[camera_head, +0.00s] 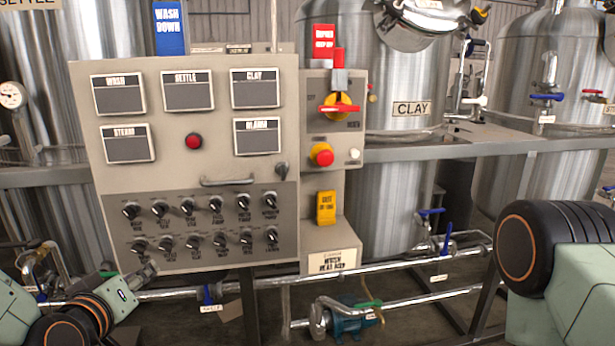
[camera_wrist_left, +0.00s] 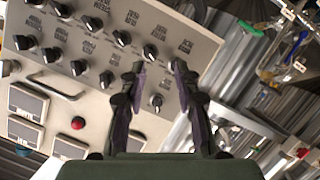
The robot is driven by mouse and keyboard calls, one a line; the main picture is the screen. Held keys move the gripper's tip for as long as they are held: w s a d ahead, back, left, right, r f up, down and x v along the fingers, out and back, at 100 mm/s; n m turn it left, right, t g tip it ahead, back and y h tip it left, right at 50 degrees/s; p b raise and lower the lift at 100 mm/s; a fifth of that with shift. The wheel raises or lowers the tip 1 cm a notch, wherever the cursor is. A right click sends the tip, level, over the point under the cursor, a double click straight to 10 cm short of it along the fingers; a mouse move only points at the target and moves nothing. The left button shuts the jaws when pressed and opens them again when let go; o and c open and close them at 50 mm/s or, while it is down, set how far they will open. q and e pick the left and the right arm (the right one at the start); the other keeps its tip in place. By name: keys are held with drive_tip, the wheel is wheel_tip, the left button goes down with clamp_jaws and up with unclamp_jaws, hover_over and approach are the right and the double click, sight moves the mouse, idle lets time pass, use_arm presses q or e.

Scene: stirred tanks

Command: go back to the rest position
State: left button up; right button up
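My left gripper (camera_head: 148,271) is at the lower left corner of the grey control panel (camera_head: 230,175), just below its rows of black knobs. In the left wrist view both fingers of this gripper (camera_wrist_left: 158,70) stand apart with nothing held between them. A black knob (camera_wrist_left: 156,102) shows between the fingers, behind them. Whether the fingers touch the panel I cannot tell. On my right arm, only a black joint and a pale green link show at the right edge of the head view; its gripper is not seen.
A side box carries a red and yellow switch (camera_head: 341,107), a red stop button (camera_head: 321,155) and a yellow tag (camera_head: 326,208). Steel tanks (camera_head: 400,180) stand behind, with a horizontal rail (camera_head: 450,150). Pipes, blue-handled valves (camera_head: 446,238) and a teal pump (camera_head: 352,318) are low down.

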use_arm(q)
drive_tip(key=s+d+f+m+g+h, duration=0.1)
drive_tip(key=s+d+f+m+g, duration=0.1)
drive_tip(key=s+f+g, duration=0.4)
drive_tip(key=s+d+f+m+g, duration=0.1)
drive_tip(key=s+d+f, duration=0.2)
drive_tip(key=s+f, duration=0.6)
drive_tip(key=s+d+f+m+g+h, duration=0.15)
drive_tip(key=s+f+g, duration=0.3)
drive_tip(key=f, duration=0.55)
drive_tip(key=s+f+m+g, duration=0.1)
drive_tip(key=s+f, duration=0.1)
drive_tip(key=s, duration=0.4)
drive_tip(key=s+d+f+m+g, duration=0.1)
drive_tip(key=s+f+g, duration=0.1)
drive_tip(key=s, duration=0.4)
drive_tip(key=shift+s+d+f+y, duration=0.2)
drive_tip(key=shift+s+f+y, duration=0.25)
drive_tip(key=shift+f, duration=0.4)
